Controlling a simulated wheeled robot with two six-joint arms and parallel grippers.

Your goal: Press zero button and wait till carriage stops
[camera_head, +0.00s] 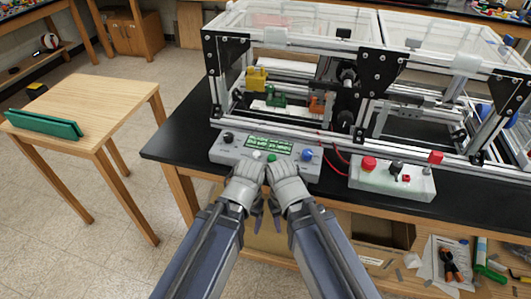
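A grey control box (225,152) lies on the black tabletop in front of the extrusion frame. It has a green display (268,145), a black knob, a blue knob, a white button (257,155) and a green button (272,157). I cannot read which button is zero. My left gripper (243,188) and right gripper (287,186) are side by side at the box's front edge, just below these buttons. Contact is unclear, and finger opening is hidden. Inside the frame are yellow (257,78), green (276,97) and orange (317,104) blocks; I cannot tell which is the carriage.
The metal extrusion frame (300,40) with clear panels fills the back of the black table (170,145). A second box (410,185) with a red button is at right, linked by red wires. A wooden table (100,95) with a green object stands left, with open floor between.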

